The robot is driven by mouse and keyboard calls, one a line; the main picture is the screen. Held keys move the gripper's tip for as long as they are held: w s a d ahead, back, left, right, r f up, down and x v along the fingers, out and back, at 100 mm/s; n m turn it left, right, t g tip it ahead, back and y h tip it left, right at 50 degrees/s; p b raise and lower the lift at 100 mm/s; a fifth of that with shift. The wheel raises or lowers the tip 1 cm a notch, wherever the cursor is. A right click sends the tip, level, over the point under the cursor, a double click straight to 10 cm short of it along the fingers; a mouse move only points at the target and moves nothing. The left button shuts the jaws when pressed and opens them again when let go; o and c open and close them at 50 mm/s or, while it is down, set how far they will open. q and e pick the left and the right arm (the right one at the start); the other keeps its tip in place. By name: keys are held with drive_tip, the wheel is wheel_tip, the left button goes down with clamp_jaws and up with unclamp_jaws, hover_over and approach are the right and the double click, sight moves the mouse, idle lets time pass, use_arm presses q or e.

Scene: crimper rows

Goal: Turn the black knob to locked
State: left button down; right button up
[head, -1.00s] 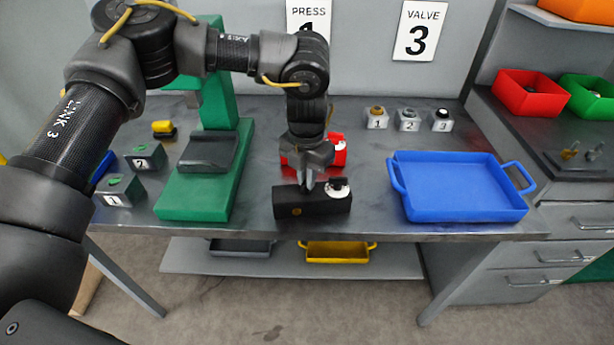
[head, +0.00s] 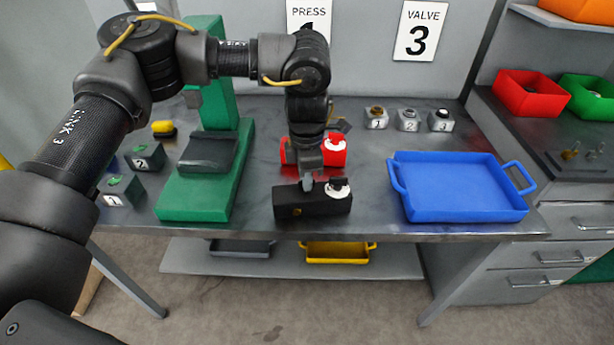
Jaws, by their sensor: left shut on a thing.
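The black box (head: 312,206) sits near the table's front edge. A white disc (head: 335,193) with a small black piece (head: 339,182) is on top at its right end. My left gripper (head: 308,184) points straight down onto the box's top, left of the disc. Its fingers are shut on the black knob, which they mostly hide. The fingers now show nearly edge-on. I cannot read the knob's setting. My right gripper is out of view.
A red box (head: 335,151) with a white disc stands just behind. A green press (head: 195,197) is to the left and a blue tray (head: 460,187) to the right. Several numbered blocks (head: 408,121) stand at the back right.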

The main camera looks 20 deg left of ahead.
use_arm(q)
drive_tip(key=shift+m, duration=0.4)
drive_tip(key=c, duration=1.5)
unclamp_jaws()
wheel_tip(320, 180, up, 11)
drive_tip(key=shift+f+b, duration=0.1)
drive_tip(key=shift+b, duration=0.45)
drive_tip(key=shift+d, duration=0.1)
